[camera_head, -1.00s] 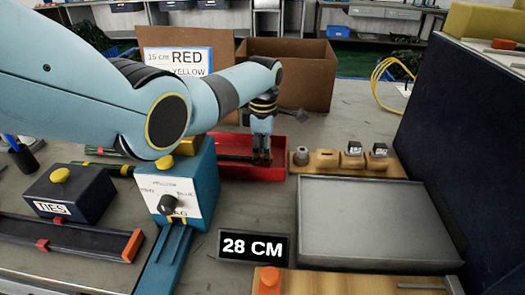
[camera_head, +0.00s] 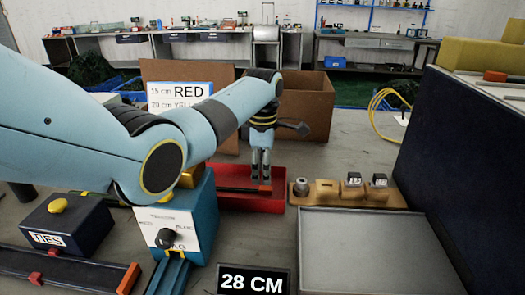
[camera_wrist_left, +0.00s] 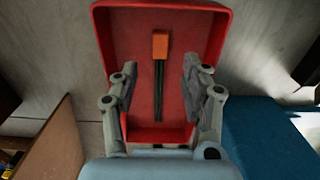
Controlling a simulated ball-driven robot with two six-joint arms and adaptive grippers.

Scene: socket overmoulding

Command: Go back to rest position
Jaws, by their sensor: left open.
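My left gripper (camera_head: 261,180) hangs over the red tray (camera_head: 240,205) in the head view, with its fingers pointing down. In the left wrist view my left gripper (camera_wrist_left: 160,85) has its two grey fingers spread apart and nothing held between them. A dark cable bundle (camera_wrist_left: 159,90) with an orange end (camera_wrist_left: 160,45) lies on the red tray floor, between the fingers as seen there. In the head view the orange end (camera_head: 265,189) shows just below the fingertips. My right gripper is out of view.
A blue dial box (camera_head: 202,215) stands left of the tray, beside a dark TIES box (camera_head: 70,222). A cardboard box (camera_head: 305,105) stands behind. A wooden holder (camera_head: 335,195), grey plate (camera_head: 370,250) and dark panel (camera_head: 460,170) are to the right.

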